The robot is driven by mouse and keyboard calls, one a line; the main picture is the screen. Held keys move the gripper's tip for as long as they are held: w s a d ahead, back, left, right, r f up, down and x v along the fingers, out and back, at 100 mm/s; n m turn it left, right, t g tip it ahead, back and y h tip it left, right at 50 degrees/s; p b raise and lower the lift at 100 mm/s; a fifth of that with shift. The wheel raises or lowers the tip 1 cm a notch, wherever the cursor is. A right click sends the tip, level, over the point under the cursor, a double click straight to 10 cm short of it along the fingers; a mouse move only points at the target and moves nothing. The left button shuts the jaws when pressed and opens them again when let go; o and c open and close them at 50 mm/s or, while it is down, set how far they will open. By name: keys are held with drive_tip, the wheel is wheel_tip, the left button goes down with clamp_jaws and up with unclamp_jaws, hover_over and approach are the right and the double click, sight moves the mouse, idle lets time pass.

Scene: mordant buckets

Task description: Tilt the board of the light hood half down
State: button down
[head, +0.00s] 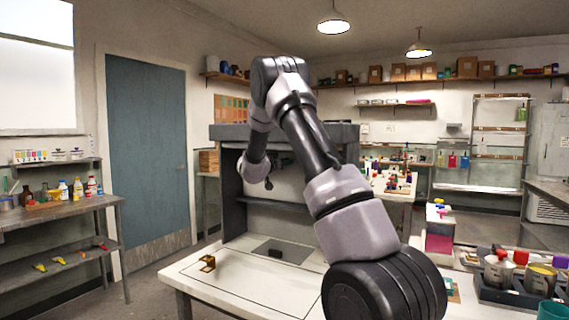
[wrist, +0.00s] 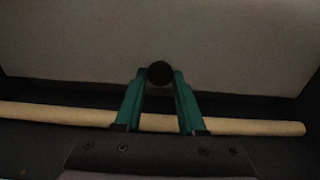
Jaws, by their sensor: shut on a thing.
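The light hood (head: 228,132) is a dark grey open-fronted box on the white table, with a pale inside and a dark crosswise edge (head: 275,203). My arm reaches into its front opening and hides part of it. In the wrist view a flat grey board (wrist: 160,35) fills the upper part. A round black knob (wrist: 160,73) stands in front of it. My gripper (wrist: 160,80) has its teal fingers closed on this knob. In the head view the fingers are too small and dark to make out. The board's tilt is hard to judge.
A pale wooden rod (wrist: 60,114) runs across the wrist view behind the fingers. A small brass-coloured block (head: 207,263) stands on the white table (head: 185,276). A dark grey patch (head: 283,251) lies at the hood's floor. Jars in a dark tray (head: 510,297) stand at right.

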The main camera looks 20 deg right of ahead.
drive_tip(key=shift+s+a+f, duration=0.6)
drive_tip(key=shift+s+a, duration=0.2)
drive_tip(key=shift+a, duration=0.15)
drive_tip(key=shift+s+a+f, duration=0.55)
drive_tip(key=shift+s+a, duration=0.2)
drive_tip(key=shift+a, duration=0.15)
drive_tip(key=c, duration=0.5)
unclamp_jaws()
drive_tip(key=shift+w, duration=0.15)
drive_tip(key=shift+r, duration=0.1)
drive_tip(key=v, duration=1)
drive_tip(key=shift+s+a, duration=0.25)
drive_tip(key=shift+s, duration=0.05)
